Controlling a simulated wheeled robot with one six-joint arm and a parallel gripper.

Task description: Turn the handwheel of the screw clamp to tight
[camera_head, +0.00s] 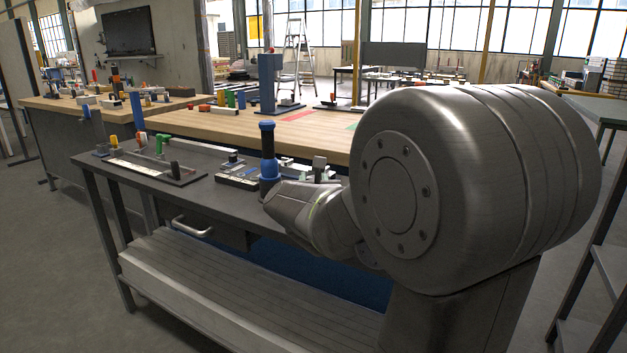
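I cannot make out the handwheel or the screw clamp for certain. A blue and black upright tool (267,155) stands on the dark workbench (135,158), just left of my arm; I cannot tell whether it belongs to the clamp. A small grey upright piece (319,165) shows behind my arm, partly covered. My arm fills the right half of the view and hides the right part of the bench. My gripper's fingers do not show, so I cannot see whether it is open or touching anything.
A low fixture with a dark knob (174,170) lies on the left of the bench. A drawer handle (192,227) sticks out below the top, above a lower shelf (235,295). A wooden bench (215,124) stands behind. Floor is free at the left.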

